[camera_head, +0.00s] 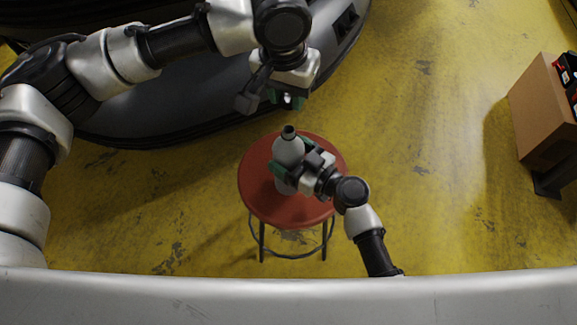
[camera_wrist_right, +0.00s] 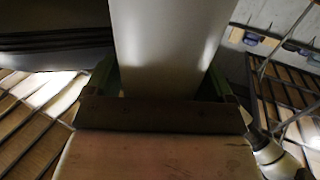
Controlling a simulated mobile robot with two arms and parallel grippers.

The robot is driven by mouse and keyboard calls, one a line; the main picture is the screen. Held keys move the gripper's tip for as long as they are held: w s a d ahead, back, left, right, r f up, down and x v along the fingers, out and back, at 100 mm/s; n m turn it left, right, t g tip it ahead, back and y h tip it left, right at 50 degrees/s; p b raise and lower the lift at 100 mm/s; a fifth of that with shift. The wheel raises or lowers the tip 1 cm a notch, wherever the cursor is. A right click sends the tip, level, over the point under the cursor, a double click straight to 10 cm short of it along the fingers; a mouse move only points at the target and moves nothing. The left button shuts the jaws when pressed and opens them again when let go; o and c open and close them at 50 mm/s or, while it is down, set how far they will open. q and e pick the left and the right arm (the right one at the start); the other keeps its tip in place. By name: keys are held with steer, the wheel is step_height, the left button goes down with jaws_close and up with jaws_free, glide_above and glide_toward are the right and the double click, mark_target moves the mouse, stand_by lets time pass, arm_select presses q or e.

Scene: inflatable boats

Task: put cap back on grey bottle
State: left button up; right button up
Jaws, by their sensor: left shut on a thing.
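The grey bottle (camera_head: 286,152) stands upright on a round red stool, with a dark neck at its top. It fills the upper middle of the right wrist view (camera_wrist_right: 165,45). My right gripper (camera_head: 292,158) has its green fingers on either side of the bottle's body and is shut on it. My left gripper (camera_head: 287,102) is above the bottle in the head view, apart from its neck. It is shut on a small pale thing, seemingly the cap (camera_head: 287,98), mostly hidden by the green fingers.
The red stool (camera_head: 257,190) has dark legs and stands on a worn yellow floor. A large grey inflatable boat (camera_head: 180,105) lies behind, under my left arm. A cardboard box (camera_head: 540,115) is at the far right. The floor between stool and box is clear.

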steer(key=c, duration=1)
arm_select(q)
steer(key=shift+f, duration=2.5)
steer(key=shift+f, duration=0.15)
steer(key=shift+f, duration=0.75)
steer(key=shift+f, duration=0.55)
